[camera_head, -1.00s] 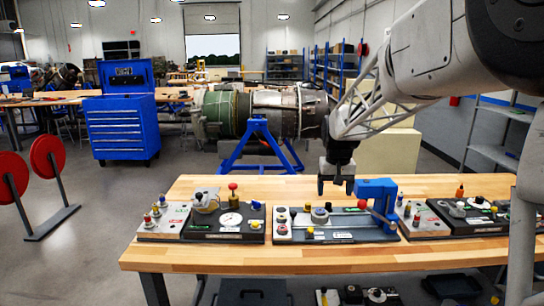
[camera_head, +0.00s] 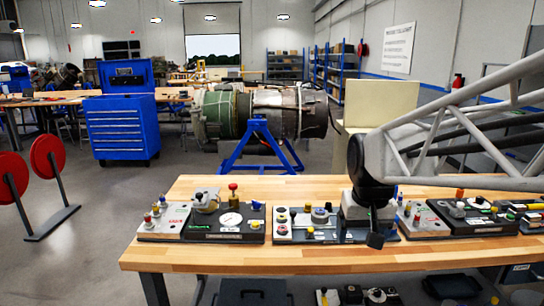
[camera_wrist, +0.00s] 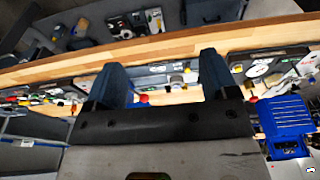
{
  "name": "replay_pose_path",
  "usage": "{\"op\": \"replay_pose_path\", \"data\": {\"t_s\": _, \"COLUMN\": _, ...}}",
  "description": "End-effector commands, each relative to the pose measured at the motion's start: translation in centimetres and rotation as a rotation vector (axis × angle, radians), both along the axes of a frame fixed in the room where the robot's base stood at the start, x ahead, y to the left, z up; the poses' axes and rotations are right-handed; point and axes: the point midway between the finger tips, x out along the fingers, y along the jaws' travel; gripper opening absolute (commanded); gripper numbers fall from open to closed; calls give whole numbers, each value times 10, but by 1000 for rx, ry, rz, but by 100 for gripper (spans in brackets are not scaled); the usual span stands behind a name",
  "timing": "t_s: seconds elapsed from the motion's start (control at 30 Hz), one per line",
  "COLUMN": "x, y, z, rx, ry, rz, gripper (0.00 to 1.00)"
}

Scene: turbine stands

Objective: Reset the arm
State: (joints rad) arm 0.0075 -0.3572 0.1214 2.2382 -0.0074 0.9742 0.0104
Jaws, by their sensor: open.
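My gripper (camera_head: 375,238) hangs in front of the middle board on the wooden workbench (camera_head: 225,257), at the right centre of the head view. In the wrist view its two dark fingers (camera_wrist: 163,78) stand apart with a gap between them. Nothing is held between them. The wrist and gripper hide the right part of the middle board (camera_head: 325,236). My arm reaches in from the right edge of the head view. I cannot tell the exact height of the fingertips above the bench.
A left board (camera_head: 230,225) and a right board (camera_head: 470,217) with small parts lie on the bench. A turbine on a blue stand (camera_head: 258,140), a blue tool chest (camera_head: 123,125) and a cream box (camera_head: 385,103) stand behind. The bench's left end is bare.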

Motion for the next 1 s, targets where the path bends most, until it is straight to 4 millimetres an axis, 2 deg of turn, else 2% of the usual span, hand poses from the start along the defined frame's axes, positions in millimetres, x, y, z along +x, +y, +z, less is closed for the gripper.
{"op": "replay_pose_path", "data": {"t_s": 0.03, "x": -14, "y": 0, "z": -1, "rx": 0, "ry": -6, "rz": 0, "gripper": 79}}
{"op": "replay_pose_path", "data": {"t_s": 0.2, "x": -56, "y": 0, "z": -8, "rx": -1, "ry": -23, "rz": -2, "gripper": 79}}
{"op": "replay_pose_path", "data": {"t_s": 0.6, "x": -145, "y": 1, "z": -37, "rx": -2, "ry": -57, "rz": -5, "gripper": 79}}
{"op": "replay_pose_path", "data": {"t_s": 0.8, "x": -167, "y": 1, "z": -47, "rx": -2, "ry": -66, "rz": -6, "gripper": 79}}
{"op": "replay_pose_path", "data": {"t_s": 1.0, "x": -172, "y": 1, "z": -50, "rx": -2, "ry": -67, "rz": -6, "gripper": 79}}
